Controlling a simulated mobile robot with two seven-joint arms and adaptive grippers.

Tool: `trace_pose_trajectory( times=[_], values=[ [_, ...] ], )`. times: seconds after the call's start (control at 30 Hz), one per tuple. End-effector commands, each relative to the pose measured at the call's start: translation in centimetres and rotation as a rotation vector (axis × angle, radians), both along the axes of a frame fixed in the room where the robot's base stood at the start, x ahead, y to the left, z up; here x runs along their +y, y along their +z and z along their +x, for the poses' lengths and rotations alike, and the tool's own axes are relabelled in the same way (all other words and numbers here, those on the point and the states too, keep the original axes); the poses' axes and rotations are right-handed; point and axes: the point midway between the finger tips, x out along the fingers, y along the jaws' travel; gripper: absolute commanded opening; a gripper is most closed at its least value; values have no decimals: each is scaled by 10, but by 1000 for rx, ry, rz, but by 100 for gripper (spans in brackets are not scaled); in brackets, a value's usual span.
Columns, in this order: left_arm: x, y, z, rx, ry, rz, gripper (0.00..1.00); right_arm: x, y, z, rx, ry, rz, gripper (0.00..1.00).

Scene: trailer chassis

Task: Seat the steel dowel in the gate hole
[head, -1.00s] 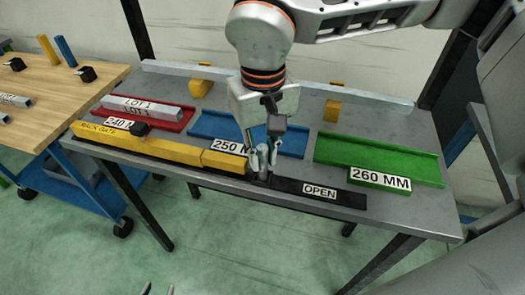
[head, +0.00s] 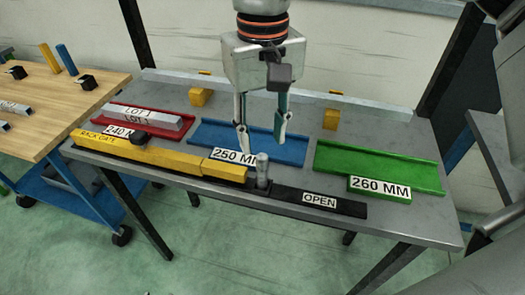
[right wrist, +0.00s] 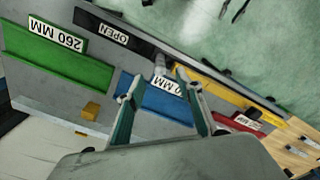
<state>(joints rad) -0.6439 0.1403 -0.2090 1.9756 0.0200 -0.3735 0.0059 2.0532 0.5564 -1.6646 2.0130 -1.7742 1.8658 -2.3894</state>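The steel dowel (head: 262,170) stands upright at the right end of the yellow rack gate (head: 165,152), in the dark track along the table's front edge. It also shows in the right wrist view (right wrist: 160,66). How deep it sits cannot be told. My right gripper (head: 262,145) is open and empty, above and behind the dowel, over the blue tray (head: 290,145). Its two fingers are spread apart and clear of the dowel. My left gripper is not in view.
A red tray (head: 110,111) holding a grey "LOT 1" bar (head: 140,117) lies left. A green 260 MM tray (head: 375,165) lies right. The dark "OPEN" strip (head: 345,206) is bare. A wooden bench (head: 60,100) stands at left.

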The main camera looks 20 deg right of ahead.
Motion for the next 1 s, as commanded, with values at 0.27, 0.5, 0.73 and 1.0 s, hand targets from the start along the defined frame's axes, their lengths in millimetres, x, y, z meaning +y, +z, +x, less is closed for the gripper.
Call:
trace_pose_trajectory(
  times=[0.27, 0.5, 0.73, 1.0],
  values=[
    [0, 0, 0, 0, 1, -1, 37, 0, 34, 0, -1, 0, 0, 36],
    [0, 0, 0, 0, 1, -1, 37, 0, 38, 0, 1, 1, 0, 36],
    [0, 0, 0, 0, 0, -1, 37, 0, 38, 0, 1, 1, 0, 36],
    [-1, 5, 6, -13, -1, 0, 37, 0, 38, 0, 0, 1, 0, 36]
  ],
)
